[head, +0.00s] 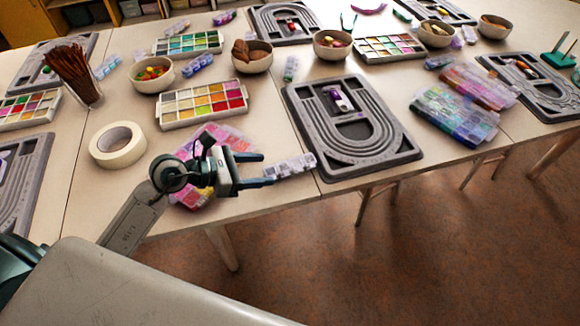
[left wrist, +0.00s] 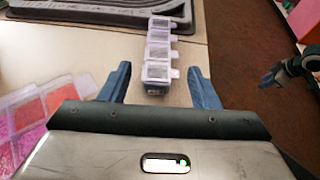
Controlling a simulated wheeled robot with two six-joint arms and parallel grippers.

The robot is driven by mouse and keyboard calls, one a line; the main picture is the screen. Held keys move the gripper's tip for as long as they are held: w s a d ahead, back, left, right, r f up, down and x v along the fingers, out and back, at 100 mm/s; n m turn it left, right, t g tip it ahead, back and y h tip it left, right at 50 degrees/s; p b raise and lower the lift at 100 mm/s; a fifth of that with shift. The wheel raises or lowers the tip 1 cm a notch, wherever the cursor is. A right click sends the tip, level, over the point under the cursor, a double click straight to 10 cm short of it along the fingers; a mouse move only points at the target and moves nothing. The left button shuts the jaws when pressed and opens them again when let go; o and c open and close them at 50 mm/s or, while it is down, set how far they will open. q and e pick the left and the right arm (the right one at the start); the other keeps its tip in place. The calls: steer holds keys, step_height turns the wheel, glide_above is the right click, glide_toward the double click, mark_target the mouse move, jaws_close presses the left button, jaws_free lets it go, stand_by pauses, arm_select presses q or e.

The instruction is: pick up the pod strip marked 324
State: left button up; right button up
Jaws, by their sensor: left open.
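A clear pod strip (head: 290,166) with several lidded pods lies at the front edge of the near table. Its marking is too small to read. My left gripper (head: 266,169) is open at the strip's left end. In the left wrist view the strip (left wrist: 158,45) runs away from me, its near end between the two open fingers with a gap on each side. What looks like my right gripper (left wrist: 268,79) shows small at the right of the left wrist view, over the floor; its jaws are unclear.
A bead board (head: 405,152) lies just right of the strip. Pink bead boxes (head: 224,141) lie under and behind my left gripper, and a tape roll (head: 117,145) is to the left. Other pod strips (head: 197,65) lie farther back. Floor is open in front.

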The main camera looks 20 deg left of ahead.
mark_target(280, 168)
arm_select(q)
steer(key=shift+x, duration=0.85)
steer(key=x, duration=0.3)
steer(key=shift+a+r+p, duration=0.1)
steer(key=shift+p, duration=0.3)
steer(key=shift+w+d+f, duration=0.25)
steer(key=shift+w+d, duration=0.1)
arm_select(e)
steer(key=f, duration=0.3)
steer(key=shift+s+d, duration=0.1)
steer(key=shift+s, duration=0.25)
arm_select(q)
steer(key=c, duration=0.9)
